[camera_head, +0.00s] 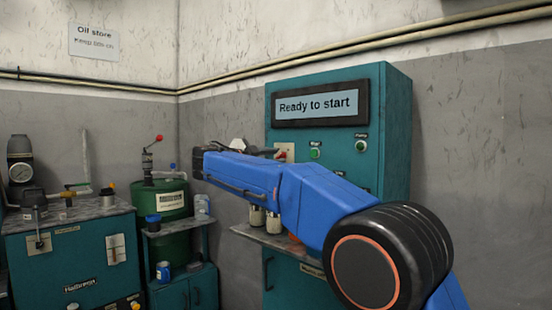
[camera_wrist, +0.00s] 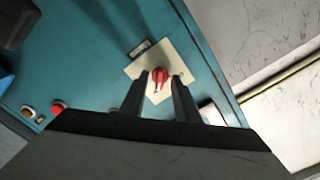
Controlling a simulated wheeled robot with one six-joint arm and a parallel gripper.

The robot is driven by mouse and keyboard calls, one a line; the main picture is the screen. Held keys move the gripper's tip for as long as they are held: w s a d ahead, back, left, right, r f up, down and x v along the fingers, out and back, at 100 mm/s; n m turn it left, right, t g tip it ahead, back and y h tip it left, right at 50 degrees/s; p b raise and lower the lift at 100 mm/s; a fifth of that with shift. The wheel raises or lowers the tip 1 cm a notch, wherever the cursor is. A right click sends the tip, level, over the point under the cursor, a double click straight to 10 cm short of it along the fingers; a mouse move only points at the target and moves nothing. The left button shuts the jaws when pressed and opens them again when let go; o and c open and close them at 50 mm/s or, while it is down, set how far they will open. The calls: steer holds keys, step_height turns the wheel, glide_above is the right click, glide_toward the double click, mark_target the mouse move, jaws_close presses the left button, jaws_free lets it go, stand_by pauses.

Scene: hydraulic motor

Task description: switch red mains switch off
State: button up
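The red mains switch (camera_wrist: 159,76) is a small red rotary knob on a cream plate (camera_wrist: 178,66) on the teal cabinet front. In the wrist view it lies between the tips of my gripper's two dark fingers (camera_wrist: 159,82). The fingers are apart, one on each side of the knob, with what looks like a small gap; contact cannot be told. In the head view the red knob (camera_head: 281,155) shows partly beside the cream plate (camera_head: 289,149). My blue arm reaches across in front of the cabinet, and my fingers are hard to make out there.
The teal cabinet (camera_head: 395,120) has a display (camera_head: 318,104) reading "Ready to start" and a green button (camera_head: 315,154). A red button (camera_wrist: 58,107) shows in the wrist view. A shelf (camera_head: 270,239) with cans is below my arm. A green drum (camera_head: 170,240) stands left.

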steer(key=shift+w+d, duration=0.35)
steer(key=shift+w, duration=0.1)
jaws_close()
